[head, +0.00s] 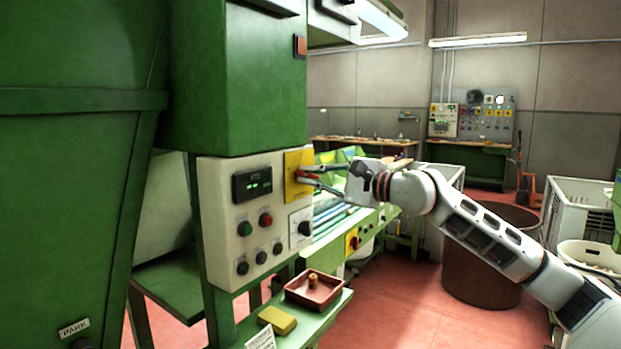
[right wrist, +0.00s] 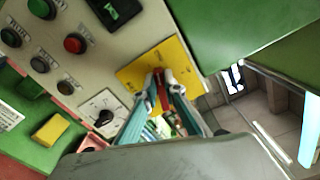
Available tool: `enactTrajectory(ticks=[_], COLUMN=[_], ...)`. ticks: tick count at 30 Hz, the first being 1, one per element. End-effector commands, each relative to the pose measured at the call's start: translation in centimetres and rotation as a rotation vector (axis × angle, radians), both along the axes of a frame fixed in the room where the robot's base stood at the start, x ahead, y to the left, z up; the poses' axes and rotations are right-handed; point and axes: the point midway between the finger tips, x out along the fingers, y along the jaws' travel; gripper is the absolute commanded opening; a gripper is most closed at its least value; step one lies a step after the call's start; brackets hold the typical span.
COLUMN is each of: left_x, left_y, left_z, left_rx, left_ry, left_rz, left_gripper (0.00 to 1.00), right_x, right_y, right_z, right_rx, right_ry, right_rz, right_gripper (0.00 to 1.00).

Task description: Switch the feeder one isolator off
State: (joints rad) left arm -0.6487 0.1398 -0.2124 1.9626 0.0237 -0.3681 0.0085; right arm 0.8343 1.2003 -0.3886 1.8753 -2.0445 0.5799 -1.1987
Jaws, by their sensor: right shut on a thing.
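The isolator is a red handle on a yellow plate (head: 293,161), at the upper right of a cream control panel (head: 217,196). In the right wrist view the red handle (right wrist: 161,92) stands out against the yellow plate (right wrist: 187,61). My right gripper (head: 303,178) reaches in from the right, its fingers closed on the handle. In the right wrist view the fingertips (right wrist: 162,78) sit on either side of the handle. The fingers partly hide the handle, and I cannot read a label or its on/off position. My left gripper is out of view.
The panel also has a digital display (head: 252,184), a green button (head: 245,228), a red button (head: 266,220), several black knobs and a rotary dial (head: 300,228). A shelf below holds a red tray (head: 314,291) and a yellow block (head: 277,320). Another yellow-plated red switch (head: 353,240) is farther back.

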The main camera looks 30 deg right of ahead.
Motion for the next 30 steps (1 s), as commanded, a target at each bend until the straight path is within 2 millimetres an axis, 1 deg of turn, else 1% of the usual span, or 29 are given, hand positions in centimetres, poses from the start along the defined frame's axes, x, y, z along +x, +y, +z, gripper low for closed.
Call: enactTrajectory(ticks=[6,12,19,30], left_x=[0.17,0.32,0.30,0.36], left_y=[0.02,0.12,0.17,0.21], left_z=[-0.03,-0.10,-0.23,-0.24], left_rx=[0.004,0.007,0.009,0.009], left_ry=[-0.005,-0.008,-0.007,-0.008], left_rz=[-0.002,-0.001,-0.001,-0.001], left_gripper=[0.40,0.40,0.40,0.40], right_x=[-0.03,-0.04,-0.04,-0.04], right_y=[0.09,0.12,0.15,0.16], right_z=[-0.39,-0.59,-0.68,-0.72], right_rx=[-0.157,-0.258,-0.321,-0.340], right_ry=[-0.064,-0.105,-0.132,-0.140], right_rz=[0.000,0.001,0.001,0.001], right_gripper=[0.00,0.00,0.00,0.00])
